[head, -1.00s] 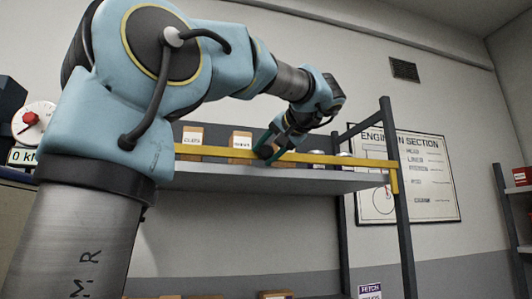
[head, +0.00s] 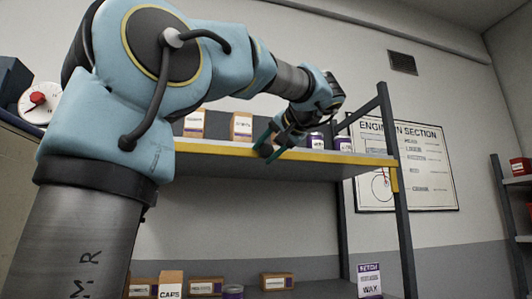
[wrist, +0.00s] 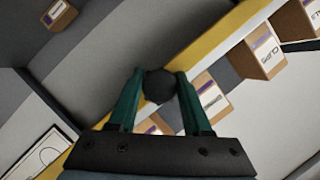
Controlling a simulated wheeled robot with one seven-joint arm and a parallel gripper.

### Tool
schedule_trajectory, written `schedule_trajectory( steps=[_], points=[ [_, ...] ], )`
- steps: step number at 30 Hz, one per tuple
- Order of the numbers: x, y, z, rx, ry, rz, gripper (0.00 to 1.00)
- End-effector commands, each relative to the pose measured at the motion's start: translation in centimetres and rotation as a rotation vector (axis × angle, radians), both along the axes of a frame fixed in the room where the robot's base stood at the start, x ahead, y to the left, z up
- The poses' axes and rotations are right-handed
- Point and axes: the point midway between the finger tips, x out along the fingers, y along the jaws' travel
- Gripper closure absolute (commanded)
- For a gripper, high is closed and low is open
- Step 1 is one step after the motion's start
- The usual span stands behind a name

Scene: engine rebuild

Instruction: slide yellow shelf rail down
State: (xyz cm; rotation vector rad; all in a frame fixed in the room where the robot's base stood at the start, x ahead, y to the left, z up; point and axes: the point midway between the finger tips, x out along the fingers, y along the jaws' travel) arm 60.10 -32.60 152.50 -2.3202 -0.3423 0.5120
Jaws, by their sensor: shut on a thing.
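The yellow shelf rail (head: 335,157) runs along the front edge of the upper shelf, level with the board, and the boxes behind show above it. In the wrist view the rail (wrist: 212,38) crosses diagonally behind my gripper. My gripper (head: 268,151) is at the rail's middle stretch. Its green fingers, also in the wrist view (wrist: 160,82), are shut on a dark round knob (wrist: 159,87) in front of the rail. The rail's left part is hidden behind my arm. A yellow end piece (head: 394,179) hangs at the right post.
Boxes (head: 241,126) and purple-labelled cans (head: 343,143) stand on the upper shelf behind the rail. The lower shelf holds boxes (head: 172,285), a can and a wax container (head: 369,280). A dark post (head: 404,220) stands at the right end. The space between shelves looks open.

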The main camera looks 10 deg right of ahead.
Motion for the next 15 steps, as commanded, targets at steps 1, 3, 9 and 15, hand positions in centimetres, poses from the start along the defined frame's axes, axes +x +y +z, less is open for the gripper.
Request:
schedule_trajectory(
  steps=[1, 3, 9, 15],
  points=[
    [0.05, -0.04, -0.57, 0.000, 0.015, 0.004, 1.00],
    [0.06, -0.04, -0.66, 0.001, 0.016, 0.005, 1.00],
    [0.08, -0.05, -0.73, 0.002, 0.018, 0.005, 0.36],
    [0.07, 0.00, -0.53, 0.001, 0.013, 0.005, 0.20]
  ],
)
